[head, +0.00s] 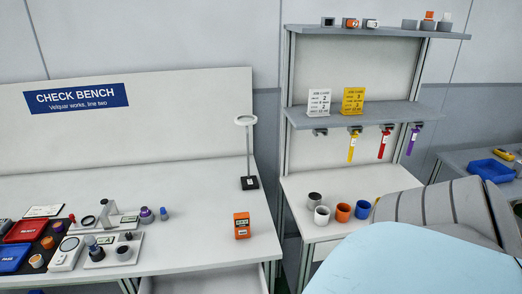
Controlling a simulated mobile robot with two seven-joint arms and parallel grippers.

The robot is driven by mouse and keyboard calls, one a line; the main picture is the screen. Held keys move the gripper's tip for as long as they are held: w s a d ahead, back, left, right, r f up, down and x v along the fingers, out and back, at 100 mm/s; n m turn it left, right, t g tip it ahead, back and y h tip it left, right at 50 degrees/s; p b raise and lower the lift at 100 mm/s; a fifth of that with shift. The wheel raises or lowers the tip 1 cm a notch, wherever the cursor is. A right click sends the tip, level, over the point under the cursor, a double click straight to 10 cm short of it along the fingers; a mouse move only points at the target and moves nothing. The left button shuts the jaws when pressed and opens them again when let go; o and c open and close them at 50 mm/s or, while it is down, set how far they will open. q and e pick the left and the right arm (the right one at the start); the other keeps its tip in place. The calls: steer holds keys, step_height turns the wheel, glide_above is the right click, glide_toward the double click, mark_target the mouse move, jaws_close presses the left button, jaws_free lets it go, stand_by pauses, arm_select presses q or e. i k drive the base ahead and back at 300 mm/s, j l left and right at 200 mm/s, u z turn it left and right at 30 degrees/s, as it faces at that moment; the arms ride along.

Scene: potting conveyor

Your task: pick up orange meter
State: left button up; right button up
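The orange meter (242,226) stands upright on the white check bench (190,235), near its right end. It is a small boxy thing with a display on its front face. Nothing touches it, and its front is in plain view. Neither of my grippers shows in the head view.
A ring lamp on a stand (249,182) stands behind the meter. Gauges and small parts crowd the bench's left, with a red tray (25,231) and a blue tray (12,258). Several cups, including an orange cup (343,212), stand on the right-hand bench. Bench around the meter is clear.

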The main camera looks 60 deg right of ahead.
mark_target(241, 220)
steer(key=k+l, duration=0.35)
steer(key=l, duration=0.3)
steer(key=k+l, duration=0.2)
steer(key=l, duration=0.1)
